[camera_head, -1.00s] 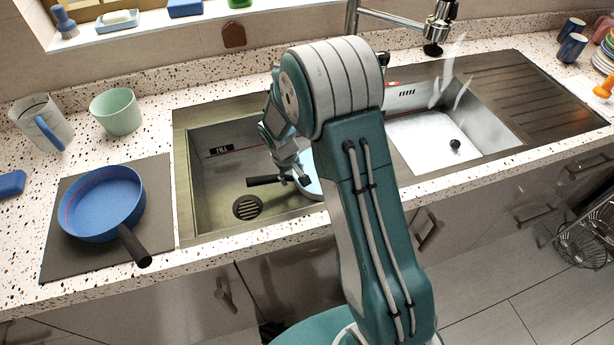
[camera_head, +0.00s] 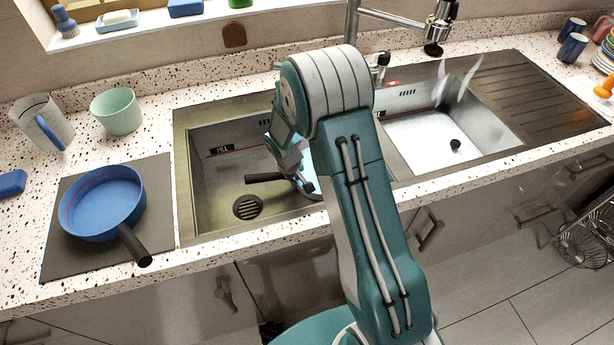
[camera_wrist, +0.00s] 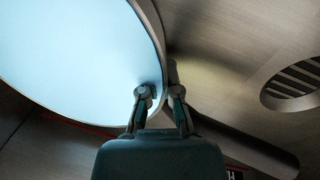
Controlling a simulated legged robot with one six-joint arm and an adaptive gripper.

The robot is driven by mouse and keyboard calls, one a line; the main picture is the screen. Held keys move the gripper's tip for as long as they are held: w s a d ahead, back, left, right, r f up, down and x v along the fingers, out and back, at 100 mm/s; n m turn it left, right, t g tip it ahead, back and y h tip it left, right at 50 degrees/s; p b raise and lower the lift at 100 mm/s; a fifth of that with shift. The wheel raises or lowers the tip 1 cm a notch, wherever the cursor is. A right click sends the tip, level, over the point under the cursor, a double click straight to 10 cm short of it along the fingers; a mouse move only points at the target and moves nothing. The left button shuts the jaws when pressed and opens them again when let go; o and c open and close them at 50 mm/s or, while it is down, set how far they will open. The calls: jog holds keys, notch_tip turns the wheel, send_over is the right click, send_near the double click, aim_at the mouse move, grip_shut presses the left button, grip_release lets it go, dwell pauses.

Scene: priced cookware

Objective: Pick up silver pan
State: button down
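The silver pan lies in the left sink basin, largely hidden by my arm in the head view. A bit of its pale inside (camera_head: 309,160) and its dark handle (camera_head: 265,178) show there. In the wrist view the pan (camera_wrist: 75,50) fills the upper left, with a pale bluish inside and a grey rim. My gripper (camera_wrist: 162,92) has one finger inside the rim and one outside, drawn close together on the wall. It also shows in the head view (camera_head: 304,186), low in the basin. The exact finger contact is dark and hard to see.
A blue pan (camera_head: 101,202) sits on a dark mat (camera_head: 62,262) at left. A green cup (camera_head: 116,111) and a pitcher (camera_head: 42,122) stand behind it. The basin has a drain (camera_head: 247,207) and steep walls.

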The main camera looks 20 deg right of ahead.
jog(key=shift+r, duration=0.2)
notch_tip(320, 180, up, 18)
jog(key=shift+f, duration=0.25)
dwell(1.4)
jog(key=shift+r, duration=0.15)
jog(key=shift+a, duration=0.1)
dwell(0.4)
jog(key=s+a+r, duration=0.2)
jog(key=s+a, duration=0.1)
jog(key=a, duration=0.7)
jog(key=s+a+r, duration=0.1)
jog(key=s+a, duration=0.2)
jog(key=a, duration=0.7)
jog(key=d+r+y, duration=0.9)
jog(key=r+y, duration=0.2)
jog(key=y, duration=0.2)
jog(key=d+y, duration=0.7)
jog(key=d, duration=0.4)
jog(key=shift+s+d+m+t+y, duration=0.2)
jog(key=shift+m+t+y, duration=0.1)
jog(key=shift+m, duration=0.1)
